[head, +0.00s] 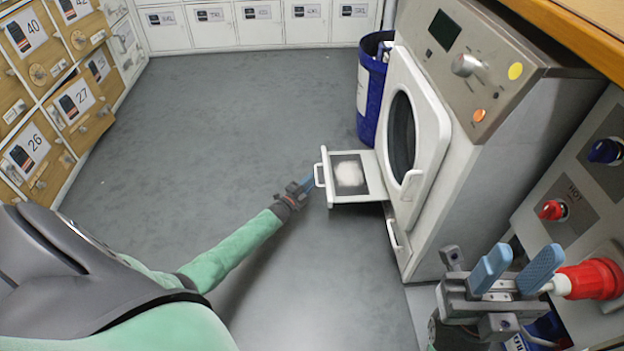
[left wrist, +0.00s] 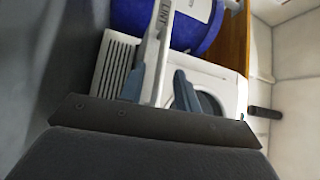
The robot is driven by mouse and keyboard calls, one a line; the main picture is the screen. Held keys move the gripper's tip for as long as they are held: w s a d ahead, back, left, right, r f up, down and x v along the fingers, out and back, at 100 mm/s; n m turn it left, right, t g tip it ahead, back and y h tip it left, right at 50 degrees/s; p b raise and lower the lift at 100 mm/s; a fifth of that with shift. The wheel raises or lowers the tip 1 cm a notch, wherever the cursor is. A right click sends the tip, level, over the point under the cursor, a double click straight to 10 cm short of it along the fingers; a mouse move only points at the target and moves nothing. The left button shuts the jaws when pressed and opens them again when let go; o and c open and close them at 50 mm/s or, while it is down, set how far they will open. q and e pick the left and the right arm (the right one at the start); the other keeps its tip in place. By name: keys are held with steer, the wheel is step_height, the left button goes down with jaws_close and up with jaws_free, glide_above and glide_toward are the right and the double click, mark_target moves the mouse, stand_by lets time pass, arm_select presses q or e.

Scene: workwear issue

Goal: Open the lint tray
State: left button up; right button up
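The lint tray (head: 376,177) is drawn out from the lower front of the white dryer (head: 463,150). A pale clump of lint (head: 349,173) lies on its dark mesh. Its white handle (head: 319,175) faces left. My left gripper (head: 308,184) is at this handle. In the left wrist view its two blue-grey fingers (left wrist: 160,92) stand apart, with the white bar of the tray front, marked LINT (left wrist: 163,18), between them. I cannot tell whether a finger touches it. My right gripper (head: 516,268) is open and empty at the lower right.
A blue bin (head: 372,100) stands behind the tray, beside the dryer. The dryer's round door (head: 408,135) is directly above the tray. A red plug-like part (head: 592,279) is close to my right gripper. Numbered lockers (head: 40,110) line the left. The grey floor (head: 220,120) is clear.

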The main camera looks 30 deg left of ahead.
arm_select(q)
steer(key=p+v, duration=0.1)
steer(key=v, duration=0.4)
steer(key=shift+s+a, duration=0.1)
steer(key=shift+s, duration=0.25)
